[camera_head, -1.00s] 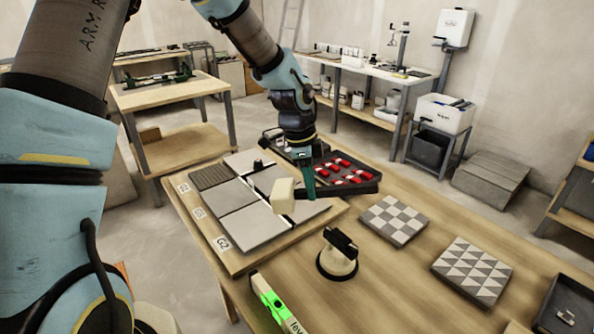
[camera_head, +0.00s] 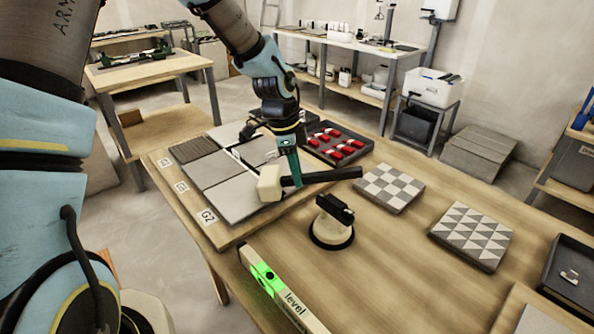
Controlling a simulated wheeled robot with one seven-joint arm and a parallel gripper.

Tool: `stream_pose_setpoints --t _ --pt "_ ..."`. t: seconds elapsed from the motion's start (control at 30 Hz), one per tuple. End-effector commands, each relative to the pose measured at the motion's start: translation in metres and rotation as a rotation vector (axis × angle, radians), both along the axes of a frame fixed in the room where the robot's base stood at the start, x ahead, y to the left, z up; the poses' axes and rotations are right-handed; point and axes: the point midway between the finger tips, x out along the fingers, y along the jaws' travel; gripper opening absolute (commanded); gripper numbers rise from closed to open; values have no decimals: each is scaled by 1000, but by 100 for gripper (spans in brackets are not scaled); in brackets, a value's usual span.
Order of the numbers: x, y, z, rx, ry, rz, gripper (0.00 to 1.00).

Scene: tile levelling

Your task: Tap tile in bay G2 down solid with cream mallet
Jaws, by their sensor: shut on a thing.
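My gripper (camera_head: 294,178) is shut on the black handle (camera_head: 335,175) of the cream mallet. The mallet's cream block head (camera_head: 269,184) points left and the handle sticks out to the right. The head is over or against the right part of the plain grey tile (camera_head: 229,203) beside the G2 label (camera_head: 207,217), at the near end of the tile board (camera_head: 226,237). I cannot tell whether the head touches the tile. The head and gripper hide part of the tiles behind them.
A dark tray (camera_head: 357,157) with red pieces lies behind the handle. A black-and-cream suction-cup-like tool (camera_head: 333,222) stands to the right of the board, and a level with a green glow (camera_head: 265,278) lies in front. Patterned tiles (camera_head: 388,188) lie to the right.

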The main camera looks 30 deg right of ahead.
Motion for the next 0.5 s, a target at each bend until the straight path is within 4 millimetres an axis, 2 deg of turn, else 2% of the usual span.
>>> stream_pose_setpoints --t 0.07,0.17,0.5 --pt "0 0 -6 -1 -1 -1 0" --pt "0 -1 -2 -1 -2 -1 0" --pt "0 -1 41 -2 -1 -1 0"
